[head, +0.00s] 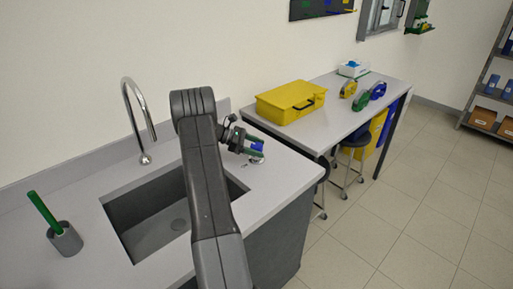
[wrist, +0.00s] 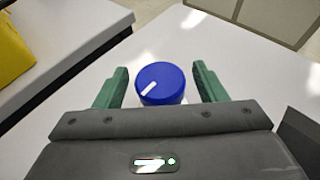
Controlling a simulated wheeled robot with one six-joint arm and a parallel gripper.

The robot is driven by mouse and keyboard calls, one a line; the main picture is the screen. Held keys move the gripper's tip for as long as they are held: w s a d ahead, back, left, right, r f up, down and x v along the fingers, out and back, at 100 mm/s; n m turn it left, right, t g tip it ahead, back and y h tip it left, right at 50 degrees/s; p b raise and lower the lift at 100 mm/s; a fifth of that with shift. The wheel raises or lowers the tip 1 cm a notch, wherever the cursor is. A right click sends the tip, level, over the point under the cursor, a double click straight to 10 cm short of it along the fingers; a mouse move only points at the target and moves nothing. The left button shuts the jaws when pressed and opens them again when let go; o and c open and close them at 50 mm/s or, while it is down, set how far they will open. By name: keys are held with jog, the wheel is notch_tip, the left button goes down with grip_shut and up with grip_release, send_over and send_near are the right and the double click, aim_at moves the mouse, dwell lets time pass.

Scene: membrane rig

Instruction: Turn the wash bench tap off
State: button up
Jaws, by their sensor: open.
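The tap knob is a round blue knob with a white pointer mark; it shows between my fingers in the wrist view (wrist: 161,84) and small in the head view (head: 256,147). Its white mark points to the lower left in the wrist view. My gripper (wrist: 161,88) is open, with one green finger on each side of the knob and a gap on both sides. In the head view my gripper (head: 246,143) is over the right end of the wash bench (head: 275,185). The curved metal spout (head: 137,115) stands behind the sink; no water stream is visible.
The sink basin (head: 150,222) lies left of and partly behind my arm. A grey cup with a green-handled brush (head: 65,238) stands at the left. A yellow case (head: 290,101) sits on the side table (head: 335,118) beyond. Stools stand under that table. The floor at right is clear.

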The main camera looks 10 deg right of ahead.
aim_at(252, 144)
jog(key=b+v, duration=0.1)
jog(key=v, duration=0.5)
jog(key=shift+w+b, duration=0.1)
jog(key=shift+b, duration=0.2)
jog(key=shift+v, duration=0.75)
jog(key=p+x, duration=0.1)
jog(key=x, duration=0.6)
jog(key=shift+d+p, duration=0.35)
jog(key=shift+p, duration=0.05)
jog(key=shift+a+f+n+t, duration=0.1)
jog(key=shift+n+t, duration=0.5)
jog(key=shift+t, duration=0.1)
